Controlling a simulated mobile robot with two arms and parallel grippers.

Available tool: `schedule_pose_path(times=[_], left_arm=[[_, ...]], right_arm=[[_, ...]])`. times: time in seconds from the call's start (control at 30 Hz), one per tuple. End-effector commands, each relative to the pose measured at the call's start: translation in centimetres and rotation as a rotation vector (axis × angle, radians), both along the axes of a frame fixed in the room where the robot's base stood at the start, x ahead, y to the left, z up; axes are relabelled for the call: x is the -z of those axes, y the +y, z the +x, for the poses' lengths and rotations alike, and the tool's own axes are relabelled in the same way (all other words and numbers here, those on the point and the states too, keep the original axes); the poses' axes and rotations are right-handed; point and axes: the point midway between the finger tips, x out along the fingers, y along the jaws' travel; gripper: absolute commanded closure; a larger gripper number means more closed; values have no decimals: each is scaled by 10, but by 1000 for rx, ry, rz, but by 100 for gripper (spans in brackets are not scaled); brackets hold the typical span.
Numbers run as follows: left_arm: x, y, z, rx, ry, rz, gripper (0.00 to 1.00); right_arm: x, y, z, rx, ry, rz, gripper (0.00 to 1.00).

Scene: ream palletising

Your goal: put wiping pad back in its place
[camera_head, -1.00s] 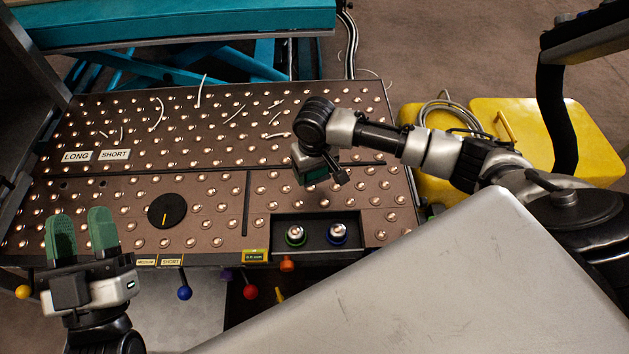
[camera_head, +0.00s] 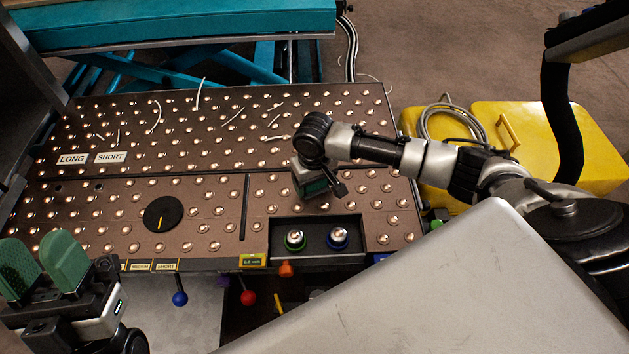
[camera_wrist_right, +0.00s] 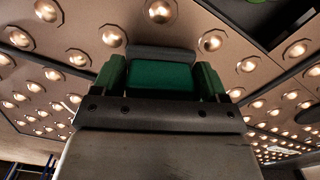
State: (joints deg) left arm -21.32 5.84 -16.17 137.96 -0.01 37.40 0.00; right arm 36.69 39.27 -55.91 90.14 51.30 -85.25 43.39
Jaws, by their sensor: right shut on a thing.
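The wiping pad is a block with a green face and a grey edge. In the right wrist view the pad (camera_wrist_right: 160,78) sits between the two green fingers of my right gripper (camera_wrist_right: 160,82), which is shut on it. In the head view the right gripper (camera_head: 318,184) hangs over the right part of the studded brown table, behind the recessed tray with two knobs. The pad's underside is hidden, so I cannot tell whether it touches the table. My left gripper (camera_head: 42,268) is at the lower left, its two green fingers apart with nothing between them.
The studded table (camera_head: 205,195) carries a black dial (camera_head: 166,214) and white strip scraps (camera_head: 156,116). A dark tray (camera_head: 265,225) holds green-ringed and blue-ringed knobs. Coloured ball levers (camera_head: 248,298) stick out at the front. A yellow case (camera_head: 560,135) stands right; a teal lift (camera_head: 180,22) behind.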

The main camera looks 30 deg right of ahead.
Motion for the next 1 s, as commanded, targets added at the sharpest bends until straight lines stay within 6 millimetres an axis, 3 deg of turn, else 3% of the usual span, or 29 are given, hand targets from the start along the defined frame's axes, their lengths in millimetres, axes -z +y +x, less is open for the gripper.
schedule_pose_path(times=[0.07,0.1,0.27,0.67,1.0], left_arm=[[0,0,2,-1,17,5,57],[1,0,3,-2,25,8,57],[1,0,3,-2,24,7,57],[-1,0,0,-1,6,2,57],[23,-5,42,-21,385,117,57]], right_arm=[[1,0,0,0,1,0,49],[2,0,0,-1,0,0,23],[2,0,0,0,0,0,1],[-4,0,0,0,0,0,1],[-42,0,0,0,-1,0,1]])
